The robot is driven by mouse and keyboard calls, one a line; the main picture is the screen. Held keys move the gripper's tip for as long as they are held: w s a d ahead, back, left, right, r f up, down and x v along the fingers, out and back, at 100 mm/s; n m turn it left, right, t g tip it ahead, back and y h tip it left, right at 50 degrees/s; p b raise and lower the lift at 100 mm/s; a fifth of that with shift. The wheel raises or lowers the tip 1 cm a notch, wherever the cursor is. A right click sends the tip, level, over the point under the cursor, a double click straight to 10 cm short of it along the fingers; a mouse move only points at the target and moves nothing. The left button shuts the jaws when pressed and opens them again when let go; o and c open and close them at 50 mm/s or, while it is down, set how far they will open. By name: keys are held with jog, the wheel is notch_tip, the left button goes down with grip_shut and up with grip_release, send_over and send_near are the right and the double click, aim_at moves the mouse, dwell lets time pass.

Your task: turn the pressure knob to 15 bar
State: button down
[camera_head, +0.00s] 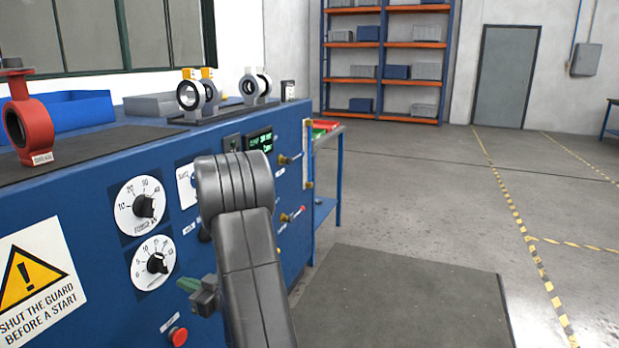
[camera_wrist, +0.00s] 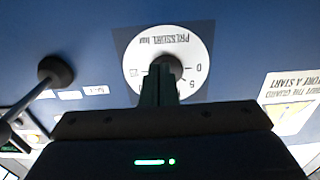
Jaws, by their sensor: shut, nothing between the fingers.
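The pressure knob (camera_head: 156,263) is a black knob on a round white dial on the blue panel, below a similar dial with a larger scale. In the wrist view the dial appears upside down, with "PRESSURE, bar" readable, and the knob (camera_wrist: 169,66) is partly hidden behind my fingers. I cannot tell its exact setting. My gripper (camera_head: 189,285) is in front of the panel, to the lower right of the pressure dial in the head view. Its greenish fingers (camera_wrist: 158,85) are shut and empty and overlap the knob in the wrist view. Contact cannot be told.
The upper dial (camera_head: 143,206) and a red button (camera_head: 177,336) are close by. A lever with a dark round end (camera_wrist: 54,72) sticks out beside the dial in the wrist view. A warning sign (camera_head: 38,280) is on the panel's left. The floor at right is clear.

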aim_at(158, 273)
jog(key=shift+b+x, duration=0.55)
jog(key=shift+x, duration=1.4)
jog(key=shift+r, duration=0.5)
jog(key=shift+s+a+r+b, duration=0.2)
jog(key=shift+s+a+b, duration=0.15)
jog(key=shift+b, duration=1.15)
jog(key=shift+s+d+f+b, duration=0.15)
jog(key=shift+f+b, duration=0.3)
jog(key=shift+b, duration=0.15)
jog(key=shift+f+b+v, duration=0.2)
jog(key=shift+b+v, duration=0.45)
jog(key=shift+v, duration=2.35)
